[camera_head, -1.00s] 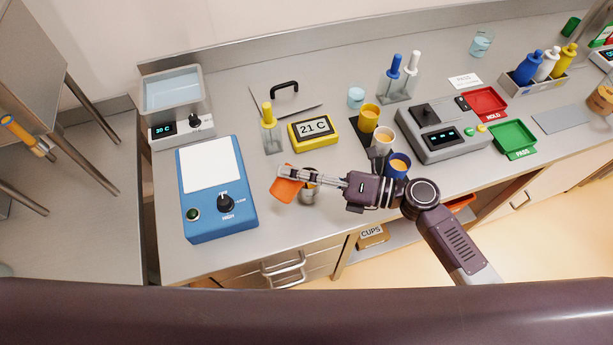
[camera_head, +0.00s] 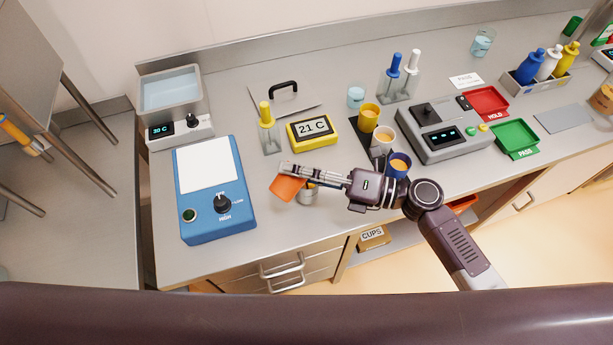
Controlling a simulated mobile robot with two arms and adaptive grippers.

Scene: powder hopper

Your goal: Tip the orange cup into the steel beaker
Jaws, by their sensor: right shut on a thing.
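The orange cup (camera_head: 286,187) is in my right gripper (camera_head: 293,172), near the front edge of the bench. The gripper is shut on it. The cup is tilted well over, with its side towards my head camera. The steel beaker (camera_head: 308,195) stands on the bench just to the right of the cup, partly hidden under the gripper fingers. The cup's mouth is turned away from me or hidden, so I cannot see its contents or any stream. My left gripper is not in view.
A blue machine (camera_head: 216,188) stands to the left and a yellow 21 C display (camera_head: 313,130) behind. A blue cup (camera_head: 398,165), a white cup (camera_head: 383,138) and a yellow cup (camera_head: 369,117) stand right of the beaker. A grey control box (camera_head: 440,130) is further right.

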